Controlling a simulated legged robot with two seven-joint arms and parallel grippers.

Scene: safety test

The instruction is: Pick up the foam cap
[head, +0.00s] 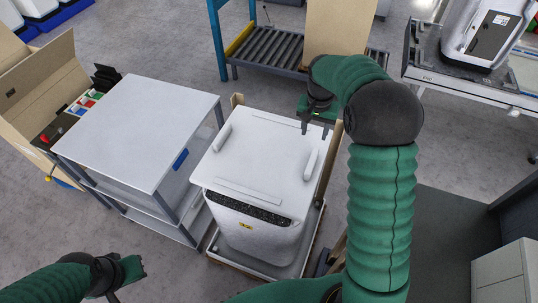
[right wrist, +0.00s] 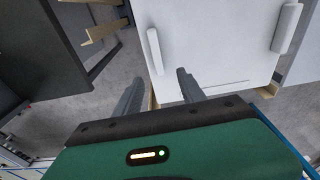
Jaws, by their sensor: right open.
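The foam cap (head: 262,160) appears to be the white top piece with raised bars, lying on a white boxy unit (head: 255,235). In the right wrist view the white top (right wrist: 215,45) and its two bars show beyond the fingers. My right gripper (head: 315,134) is open and empty, fingers pointing down, by the cap's far right corner. In the wrist view its fingertips (right wrist: 158,78) are near one bar's end; contact cannot be told. My left gripper (head: 128,282) is at the lower left, away from the cap; its finger opening is unclear.
The white unit stands on a low pallet or cart (head: 240,266). A grey-topped shelf table (head: 140,125) stands close on its left. A cardboard box (head: 337,25) and roller conveyor (head: 270,47) are behind. A cart with another white device (head: 475,80) is at the right.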

